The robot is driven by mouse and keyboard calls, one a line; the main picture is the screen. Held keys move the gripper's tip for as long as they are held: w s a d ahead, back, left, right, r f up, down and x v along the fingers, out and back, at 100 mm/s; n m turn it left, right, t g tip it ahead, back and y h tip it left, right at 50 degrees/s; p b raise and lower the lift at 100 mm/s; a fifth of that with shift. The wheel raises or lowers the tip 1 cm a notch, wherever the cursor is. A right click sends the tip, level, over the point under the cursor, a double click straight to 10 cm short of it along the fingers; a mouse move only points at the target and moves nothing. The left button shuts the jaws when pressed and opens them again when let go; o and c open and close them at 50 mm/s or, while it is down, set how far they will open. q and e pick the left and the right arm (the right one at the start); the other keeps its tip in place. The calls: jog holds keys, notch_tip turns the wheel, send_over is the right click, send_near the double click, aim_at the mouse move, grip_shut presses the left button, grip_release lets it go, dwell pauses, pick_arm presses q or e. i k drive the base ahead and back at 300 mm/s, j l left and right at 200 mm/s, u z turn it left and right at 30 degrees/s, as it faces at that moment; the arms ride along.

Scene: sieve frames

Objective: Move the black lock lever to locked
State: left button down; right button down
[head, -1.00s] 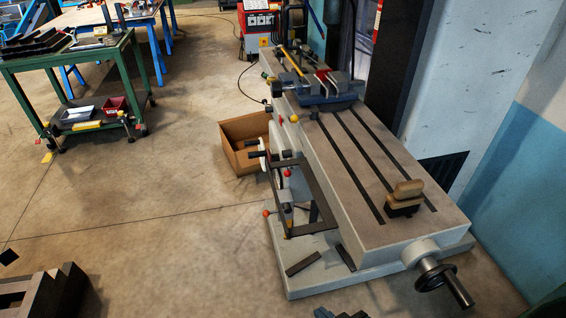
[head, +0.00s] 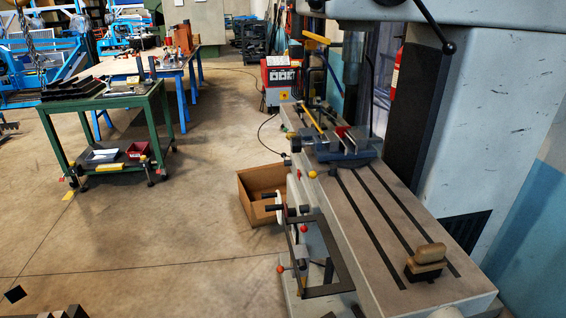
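A grey milling machine stands at the right, with a slotted table (head: 376,225). A black rod lever with a black ball end (head: 435,26) hangs slanting from the machine head at the top. A small black knob (head: 333,171) sits at the near end of the vise, beside a yellow ball knob (head: 312,173). Red ball knobs (head: 303,229) show lower on the machine's left side. I cannot tell which black part is the lock lever, or its position. Neither of my grippers is in view.
A vise (head: 340,150) and a wooden-handled brush (head: 428,257) are on the machine table. A cardboard box (head: 246,205) stands against its left side. A green cart (head: 115,102) with trays is at the left. The floor between cart and machine is clear.

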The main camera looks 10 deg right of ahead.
aim_at(287, 163)
jog(key=i+j+u, duration=0.45)
jog(key=i+j, duration=0.4)
jog(key=i, duration=0.4)
jog(key=i+j+z, duration=0.15)
jog(key=i, duration=0.3)
jog(key=i+j, duration=0.15)
jog(key=i, duration=0.35)
jog(key=i+z, duration=0.15)
jog(key=i, duration=0.35)
jog(key=i+j+z, duration=0.15)
jog(key=i, duration=0.35)
jog(key=i+j+z, duration=0.1)
jog(key=i, duration=0.4)
jog(key=i+j+z, duration=0.2)
jog(key=z, duration=0.15)
jog(key=i+j+z, duration=0.25)
jog(key=z, duration=0.15)
jog(key=i+j+z, duration=0.2)
jog(key=j+z, duration=0.15)
jog(key=i+j+z, duration=0.1)
jog(key=j+z, duration=0.25)
jog(key=i+j+z, duration=0.1)
jog(key=z, duration=0.25)
jog(key=j+z, duration=0.4)
jog(key=i+l, duration=0.05)
